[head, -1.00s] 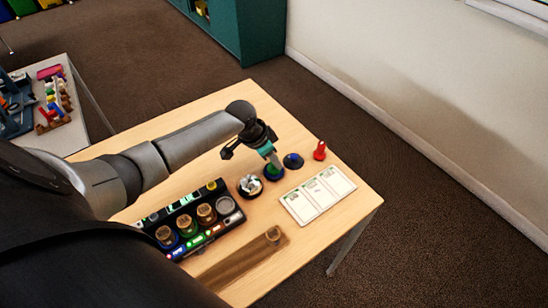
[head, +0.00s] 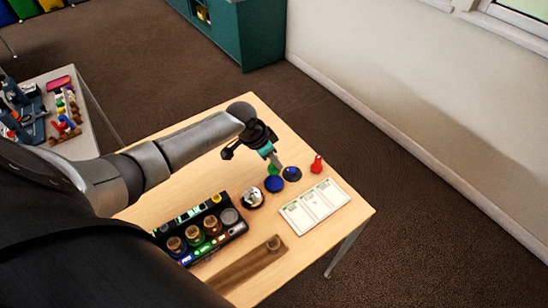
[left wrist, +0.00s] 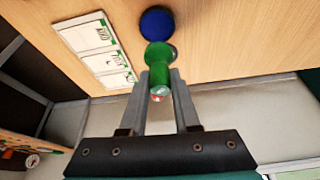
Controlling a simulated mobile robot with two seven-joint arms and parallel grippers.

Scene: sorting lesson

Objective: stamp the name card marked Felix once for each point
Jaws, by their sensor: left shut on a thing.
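My left gripper (head: 280,164) is shut on a green stamp (left wrist: 158,62), best seen between the fingers in the left wrist view. It is over the table by a dark round pad (head: 292,178), on which a small blue patch shows. A blue round pad (head: 274,184) lies beside it, and it also shows in the left wrist view (left wrist: 158,23). The white sheet with three name cards (head: 314,206) lies to the right. It also shows in the left wrist view (left wrist: 95,48), but its names are too small to read. My right gripper is out of view.
A red piece (head: 317,164) stands behind the cards. A silver-and-black round thing (head: 252,197) and a black tray (head: 239,229) with several jars are on the left. A brown strip (head: 245,265) lies in front. A side table (head: 92,143) holds other items.

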